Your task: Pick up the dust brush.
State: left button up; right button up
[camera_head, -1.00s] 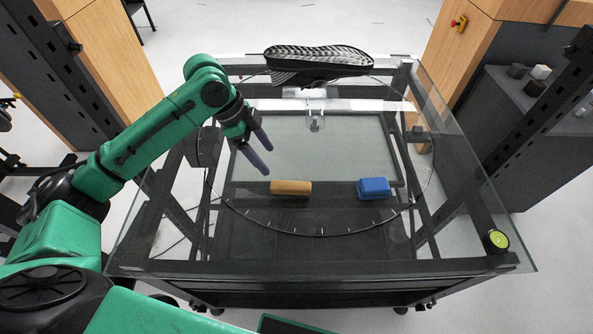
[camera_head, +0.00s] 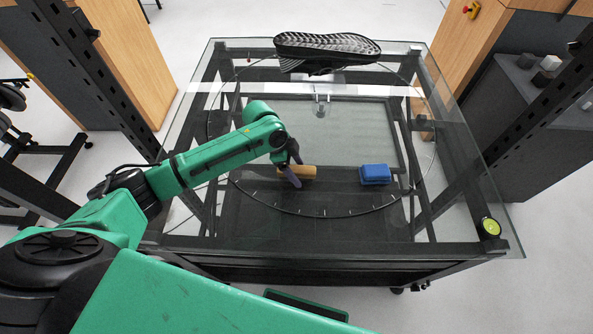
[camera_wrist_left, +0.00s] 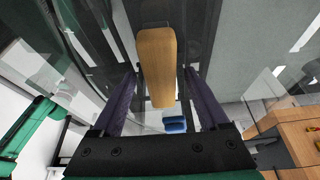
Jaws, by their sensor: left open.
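A tan wooden block-shaped piece (camera_head: 303,172), which I take for the dust brush, lies on the glass turntable (camera_head: 325,214). My left gripper (camera_head: 290,176) is over its left end in the head view, with its dark purple fingers partly covering it. In the left wrist view the tan piece (camera_wrist_left: 157,62) lies lengthwise between the two open fingers (camera_wrist_left: 160,75), with a gap on each side. No bristles can be made out. My right gripper is not in view.
A blue block (camera_head: 375,174) lies to the right on the glass. A dark shoe-sole-shaped object (camera_head: 327,48) is at the far edge. A round yellow-green button (camera_head: 490,227) sits at the near right corner. The glass between the two blocks is clear.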

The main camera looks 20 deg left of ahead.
pick_arm(q)
jog(key=shift+f, duration=0.25)
dwell(0.4)
grip_shut()
